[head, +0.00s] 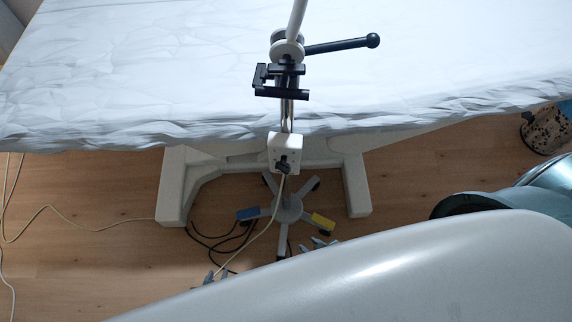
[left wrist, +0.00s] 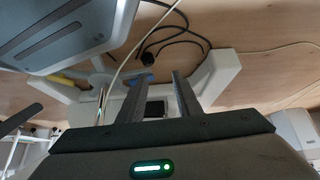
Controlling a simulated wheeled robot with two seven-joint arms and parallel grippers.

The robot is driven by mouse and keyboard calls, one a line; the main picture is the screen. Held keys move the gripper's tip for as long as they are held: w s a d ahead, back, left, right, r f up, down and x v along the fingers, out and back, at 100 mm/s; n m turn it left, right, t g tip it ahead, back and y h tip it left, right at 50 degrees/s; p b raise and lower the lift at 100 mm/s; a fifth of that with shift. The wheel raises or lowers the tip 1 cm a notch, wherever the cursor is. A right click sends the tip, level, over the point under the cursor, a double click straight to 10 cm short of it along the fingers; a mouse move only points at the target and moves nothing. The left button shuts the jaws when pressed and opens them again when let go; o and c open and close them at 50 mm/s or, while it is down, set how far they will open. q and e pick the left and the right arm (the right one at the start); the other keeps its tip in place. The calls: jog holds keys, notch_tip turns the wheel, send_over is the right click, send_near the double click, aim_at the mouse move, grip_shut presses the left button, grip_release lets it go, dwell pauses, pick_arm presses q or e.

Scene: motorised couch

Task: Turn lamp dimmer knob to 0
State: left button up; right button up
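The lamp's white control box (head: 285,148) sits on the metal pole in front of the couch's edge. A small dark knob (head: 283,167) is on its lower front; its setting is too small to read. My left gripper (head: 214,276) shows only as small fingertips low in the head view, below and left of the knob and apart from it. In the left wrist view its two dark fingers (left wrist: 160,98) are spread, with nothing between them. What seem to be my right gripper's tips (head: 322,243) show below and right of the knob; their opening is unclear.
The sheet-covered couch (head: 150,70) spans the top. A black lever (head: 340,45) and clamp sit on the pole above the box. Below are the wheeled stand base (head: 288,208), blue pedal (head: 248,213), yellow pedal (head: 322,221) and loose cables. My pale body part covers the bottom right.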

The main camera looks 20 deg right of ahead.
pick_arm(q)
jog(key=shift+w+a, duration=0.2)
jog(key=shift+a, duration=0.45)
jog(key=o, duration=0.6)
jog(key=shift+w+d+r, duration=0.1)
jog(key=shift+d, duration=0.4)
jog(key=shift+c, duration=0.2)
jog(key=w+d+r+m+t+h, duration=0.2)
jog(key=d+r+m+t+h, duration=0.35)
jog(key=d+r, duration=0.95)
jog(key=s+d+r+m+t, duration=0.2)
jog(key=d+r+m, duration=0.1)
jog(key=r, duration=0.8)
jog(key=s+d+r+m+t+p, duration=0.1)
jog(key=s+d+r+m, duration=0.1)
jog(key=r, duration=0.9)
jog(key=shift+s+d+r+m+t, duration=0.2)
jog(key=shift+d+r+m+t, duration=0.15)
jog(key=shift+d+m, duration=0.5)
pick_arm(e)
jog(key=shift+w+a+r+t, duration=0.1)
jog(key=shift+a+r+t, duration=0.2)
jog(key=shift+a+r, duration=0.25)
pick_arm(q)
jog(key=shift+d+f+h, duration=0.1)
jog(key=shift+d+h, duration=0.05)
jog(key=shift+h, duration=0.1)
pick_arm(e)
jog(key=shift+a, duration=0.1)
